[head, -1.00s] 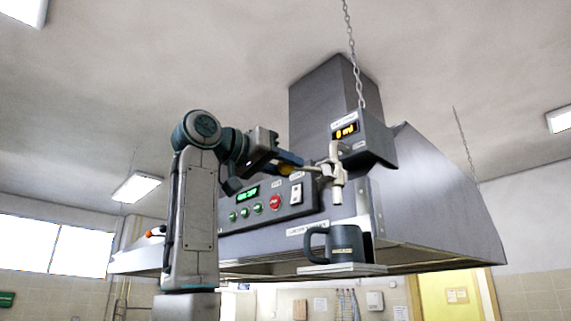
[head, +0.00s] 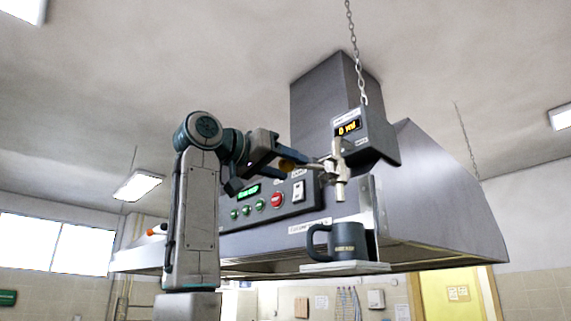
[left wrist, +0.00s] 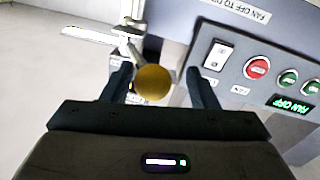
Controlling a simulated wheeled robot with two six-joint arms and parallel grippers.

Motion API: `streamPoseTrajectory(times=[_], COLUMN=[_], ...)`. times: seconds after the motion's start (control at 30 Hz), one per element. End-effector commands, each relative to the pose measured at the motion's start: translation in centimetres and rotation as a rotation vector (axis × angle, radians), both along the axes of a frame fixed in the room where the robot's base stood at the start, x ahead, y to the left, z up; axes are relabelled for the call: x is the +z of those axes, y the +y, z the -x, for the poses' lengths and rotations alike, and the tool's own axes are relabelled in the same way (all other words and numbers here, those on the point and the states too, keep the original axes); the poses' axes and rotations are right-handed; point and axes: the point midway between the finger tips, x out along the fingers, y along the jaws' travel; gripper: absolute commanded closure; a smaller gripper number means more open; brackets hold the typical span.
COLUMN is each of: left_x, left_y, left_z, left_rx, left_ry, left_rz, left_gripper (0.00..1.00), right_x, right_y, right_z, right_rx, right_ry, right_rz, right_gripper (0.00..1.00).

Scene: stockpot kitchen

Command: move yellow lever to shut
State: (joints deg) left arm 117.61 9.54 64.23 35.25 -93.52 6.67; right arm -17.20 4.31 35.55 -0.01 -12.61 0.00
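The lever ends in a round yellow knob (left wrist: 152,83), which shows in the left wrist view between the two dark fingers of my left gripper (left wrist: 160,88). The fingers are apart, with a gap visible on each side of the knob. In the head view the knob (head: 287,164) is partly covered by my left gripper (head: 283,159). The lever's thin rod runs right to a pale metal valve (head: 338,170) with a downward spout, above a dark mug (head: 343,241). My right gripper is not in view.
The mug stands on a small pale shelf (head: 345,268) at the hood's front corner. A control panel (head: 285,203) with several buttons and a white switch (head: 298,191) lies close behind the gripper. A display box (head: 366,137) and chain hang above the valve.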

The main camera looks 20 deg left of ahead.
Motion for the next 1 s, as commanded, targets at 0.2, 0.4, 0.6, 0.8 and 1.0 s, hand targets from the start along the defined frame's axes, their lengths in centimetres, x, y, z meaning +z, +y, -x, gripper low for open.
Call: streamPoseTrajectory(times=[0.2,0.4,0.6,0.8,1.0], left_x=[-0.2,-0.4,-0.6,-0.5,-0.3], left_y=[-0.1,0.2,1.9,3.7,4.6], left_z=[-0.1,0.6,3.8,7.4,9.3], left_rx=[-0.002,-0.001,0.001,0.0,0.0], left_ry=[0.003,0.002,0.0,0.0,0.003], left_rz=[-0.002,-0.001,0.0,0.0,-0.001], left_gripper=[0.48,0.48,0.48,0.48,0.48], right_x=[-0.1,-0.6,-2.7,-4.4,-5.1], right_y=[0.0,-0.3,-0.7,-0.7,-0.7], right_z=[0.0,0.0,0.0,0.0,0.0], right_rx=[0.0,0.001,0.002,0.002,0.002], right_ry=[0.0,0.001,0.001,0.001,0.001], right_rz=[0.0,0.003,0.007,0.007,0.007], right_gripper=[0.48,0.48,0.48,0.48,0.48])
